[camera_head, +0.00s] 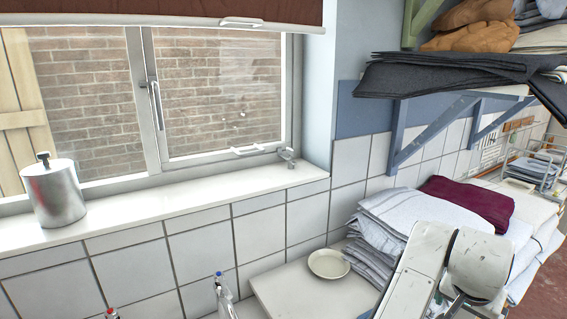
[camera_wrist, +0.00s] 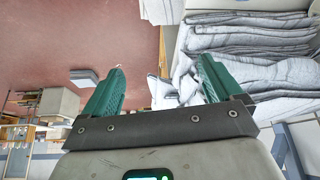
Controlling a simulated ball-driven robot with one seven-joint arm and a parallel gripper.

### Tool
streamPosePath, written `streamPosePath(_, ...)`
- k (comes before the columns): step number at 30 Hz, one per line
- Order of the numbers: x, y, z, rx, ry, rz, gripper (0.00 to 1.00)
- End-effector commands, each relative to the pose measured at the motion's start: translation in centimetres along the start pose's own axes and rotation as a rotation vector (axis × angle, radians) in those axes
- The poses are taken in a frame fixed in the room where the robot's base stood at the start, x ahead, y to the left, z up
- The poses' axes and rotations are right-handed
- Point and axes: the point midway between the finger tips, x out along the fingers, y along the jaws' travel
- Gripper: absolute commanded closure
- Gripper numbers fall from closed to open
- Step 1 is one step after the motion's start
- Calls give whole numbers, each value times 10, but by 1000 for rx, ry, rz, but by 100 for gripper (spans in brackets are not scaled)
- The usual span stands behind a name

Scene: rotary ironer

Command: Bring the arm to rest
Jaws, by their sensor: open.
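My gripper (camera_wrist: 159,72) shows in the wrist view with its two green fingers spread wide and nothing between them. Beyond the fingers are a reddish floor (camera_wrist: 80,35) and, at the right, a stack of folded grey-white linen (camera_wrist: 250,42). The right finger overlaps the linen in the picture; I cannot tell whether it touches. In the head view, pale links of my arm stand at the lower right, in front of the linen pile (camera_head: 405,212). The gripper itself cannot be made out there.
A dark red folded cloth (camera_head: 468,200) lies on the linen. A small plate (camera_head: 328,264) is on the white counter (camera_head: 285,292). A bracketed shelf with dark grey cloths (camera_head: 440,77) overhangs at the upper right. A metal canister (camera_head: 54,194) stands on the window sill (camera_head: 170,209).

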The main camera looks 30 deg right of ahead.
Motion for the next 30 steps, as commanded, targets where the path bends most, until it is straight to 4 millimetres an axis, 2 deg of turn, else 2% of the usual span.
streamPosePath(3, 2, 2, -8, -105, 83, -5, 7)
streamPosePath(7, 6, -3, -6, -233, 144, -23, 7)
streamPosePath(11, 14, -8, 8, -374, 176, -44, 7)
streamPosePath(14, 22, -12, 26, -488, 180, -64, 7)
streamPosePath(17, 32, -14, 51, -604, 166, -87, 7)
streamPosePath(23, 55, -8, 121, -837, 82, -148, 7)
streamPosePath(30, 74, 22, 232, -1084, -109, -248, 7)
